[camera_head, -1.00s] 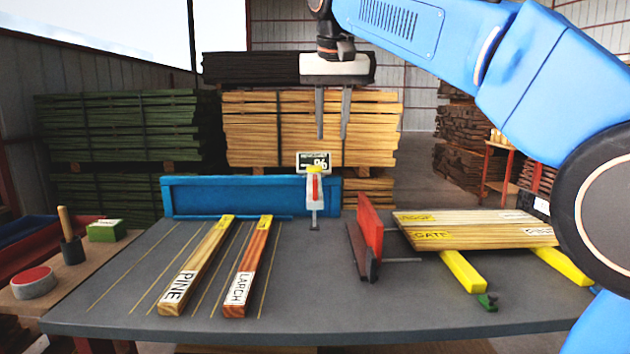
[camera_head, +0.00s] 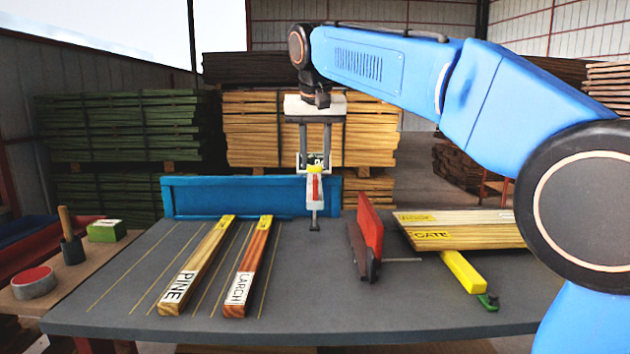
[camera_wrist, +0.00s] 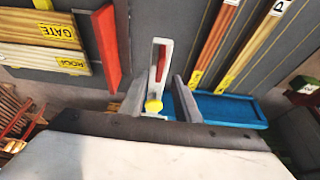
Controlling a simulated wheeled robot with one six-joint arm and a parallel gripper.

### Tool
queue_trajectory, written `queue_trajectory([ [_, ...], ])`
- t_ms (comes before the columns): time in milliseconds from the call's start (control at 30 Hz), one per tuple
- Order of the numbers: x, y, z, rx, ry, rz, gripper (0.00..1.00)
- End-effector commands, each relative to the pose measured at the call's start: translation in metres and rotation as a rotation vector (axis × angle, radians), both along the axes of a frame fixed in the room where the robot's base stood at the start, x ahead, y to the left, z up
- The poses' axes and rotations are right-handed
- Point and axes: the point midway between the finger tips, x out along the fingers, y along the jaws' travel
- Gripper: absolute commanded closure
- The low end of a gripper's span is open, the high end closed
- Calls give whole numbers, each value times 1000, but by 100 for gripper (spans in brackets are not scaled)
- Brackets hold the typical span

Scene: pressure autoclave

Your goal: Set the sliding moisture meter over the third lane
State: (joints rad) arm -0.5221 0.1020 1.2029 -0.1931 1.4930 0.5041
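The moisture meter (camera_head: 315,187) is white with a red grip, a yellow knob and a small display. It stands at the blue rail (camera_head: 240,196) along the table's back edge, right of the marked lanes. My gripper (camera_head: 315,168) points down above it, its two fingers open and apart. In the wrist view the meter (camera_wrist: 158,75) lies between the fingers (camera_wrist: 156,100), with gaps showing on both sides. A PINE board (camera_head: 200,262) and a LARCH board (camera_head: 249,263) lie lengthwise on the lined part of the table, left of the meter.
A red upright plate (camera_head: 370,235) stands right of the meter. A side bench at left holds a round tin (camera_head: 34,282) and green box (camera_head: 106,231). The table front is clear.

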Motion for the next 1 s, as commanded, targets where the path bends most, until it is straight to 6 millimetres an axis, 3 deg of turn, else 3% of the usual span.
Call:
queue_trajectory([
  [200, 14, 0, -35, -1, 3, 0, 70],
  [400, 23, 0, -57, -1, 1, 0, 70],
  [867, 27, 0, -66, 0, 0, 0, 70],
  [1000, 27, 0, -66, 0, 0, 0, 100],
])
